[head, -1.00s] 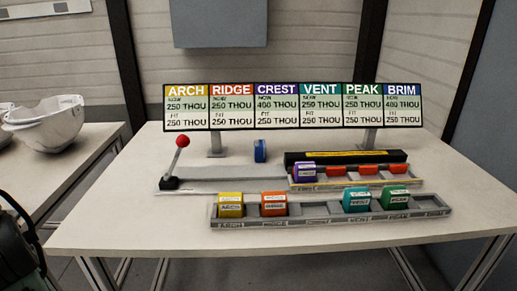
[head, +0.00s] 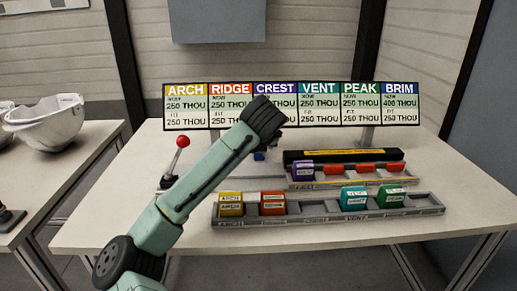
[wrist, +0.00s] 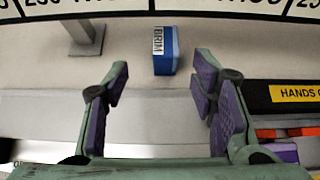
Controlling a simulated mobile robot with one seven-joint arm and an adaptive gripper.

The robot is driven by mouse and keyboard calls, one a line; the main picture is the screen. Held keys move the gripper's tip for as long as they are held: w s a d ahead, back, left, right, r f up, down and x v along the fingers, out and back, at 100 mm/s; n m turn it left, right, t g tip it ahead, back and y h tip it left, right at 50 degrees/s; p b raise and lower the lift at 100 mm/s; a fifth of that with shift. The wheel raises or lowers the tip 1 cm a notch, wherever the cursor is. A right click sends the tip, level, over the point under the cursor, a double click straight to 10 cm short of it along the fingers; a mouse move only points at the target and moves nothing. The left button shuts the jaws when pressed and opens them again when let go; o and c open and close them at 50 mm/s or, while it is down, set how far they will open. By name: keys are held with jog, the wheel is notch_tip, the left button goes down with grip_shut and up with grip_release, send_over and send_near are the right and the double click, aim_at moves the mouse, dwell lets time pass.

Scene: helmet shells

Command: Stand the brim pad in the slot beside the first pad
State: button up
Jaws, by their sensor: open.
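The brim pad (wrist: 165,52) is a blue block with a white BRIM label, standing on the table beyond my fingertips in the wrist view. In the head view my arm hides most of it, and a bit of blue (head: 259,156) shows below the arm's end. My gripper (wrist: 161,88) is open and empty, its fingers spread on the near side of the pad. The first pad (head: 303,171), purple, sits in the left end of the rear slotted tray (head: 345,184). Slots to its right look empty, with red pieces behind them.
A front rack (head: 320,214) holds yellow (head: 230,203), orange (head: 273,202), teal (head: 354,198) and green (head: 391,196) pads. A black bar (head: 343,157) backs the rear tray. A red-knobbed lever (head: 182,142) stands left. A sign board (head: 290,105) spans behind.

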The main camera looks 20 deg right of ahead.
jog(key=x, duration=0.3)
jog(key=shift+d, duration=0.1)
jog(key=shift+d+p+x, duration=0.15)
jog(key=shift+p+x, duration=0.25)
jog(key=shift+x, duration=0.95)
jog(key=shift+d+p+x, duration=0.15)
jog(key=shift+p+x, duration=0.25)
jog(key=shift+x, duration=0.95)
jog(key=shift+s, duration=0.1)
jog(key=shift+c, duration=0.4)
jog(key=shift+r, duration=0.1)
grip_shut()
